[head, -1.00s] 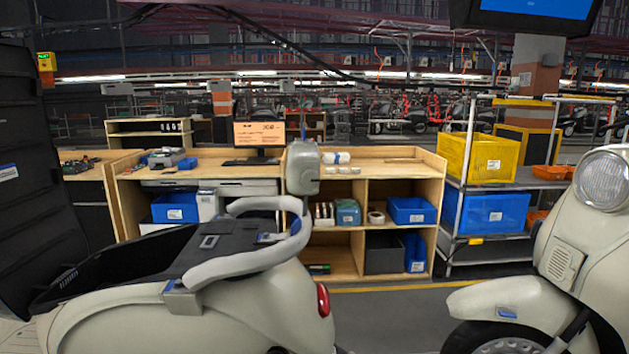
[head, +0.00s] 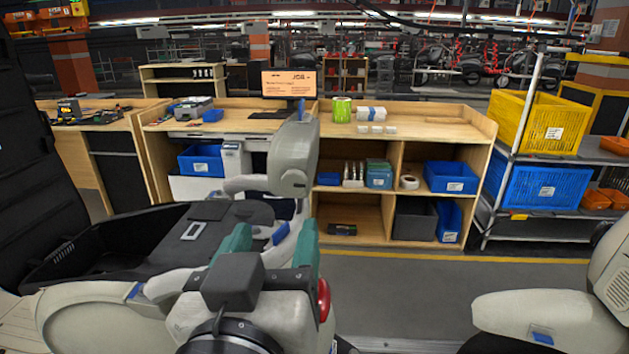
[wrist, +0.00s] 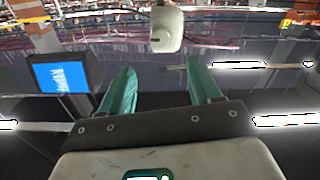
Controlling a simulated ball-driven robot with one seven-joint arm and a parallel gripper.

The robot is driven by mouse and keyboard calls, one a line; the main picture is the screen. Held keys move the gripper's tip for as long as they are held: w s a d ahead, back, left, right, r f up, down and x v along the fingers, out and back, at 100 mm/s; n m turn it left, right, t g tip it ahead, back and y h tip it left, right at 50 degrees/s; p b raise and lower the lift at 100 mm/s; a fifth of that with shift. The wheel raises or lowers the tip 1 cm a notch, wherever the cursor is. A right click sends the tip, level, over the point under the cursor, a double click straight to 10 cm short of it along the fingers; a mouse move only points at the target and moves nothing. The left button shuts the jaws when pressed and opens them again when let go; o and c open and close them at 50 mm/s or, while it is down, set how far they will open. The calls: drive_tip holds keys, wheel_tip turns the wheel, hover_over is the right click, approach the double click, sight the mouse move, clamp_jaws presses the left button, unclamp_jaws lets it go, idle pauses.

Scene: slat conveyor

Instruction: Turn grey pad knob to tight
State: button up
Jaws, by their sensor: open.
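The nearest scooter (head: 85,320) has a cream body, a flat dark top (head: 215,230) and a pale curved rail (head: 162,284) around its rear. I cannot make out a grey pad knob; my gripper and arm hide part of the scooter's rear. My gripper (head: 273,228) has teal fingers, open with nothing between them, in front of the scooter's rear in the head view. In the wrist view, the open fingers (wrist: 160,65) point toward the factory background, and a pale rounded object (wrist: 167,27) shows beyond them.
A wooden workbench (head: 440,116) with shelves and blue bins stands behind. A rack with a yellow crate (head: 527,121) stands at the right. Another scooter (head: 545,315) is at the right front. Floor (head: 415,290) is clear between the scooters.

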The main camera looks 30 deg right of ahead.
sight(294, 187)
drive_tip(key=p+x, duration=0.3)
drive_tip(key=x, duration=0.6)
drive_tip(key=shift+w+d, duration=0.45)
drive_tip(key=shift+w, duration=0.2)
drive_tip(key=shift+c, duration=0.2)
drive_tip(key=c, duration=1)
drive_tip(key=shift+f, duration=0.1)
drive_tip(key=shift+f, duration=0.1)
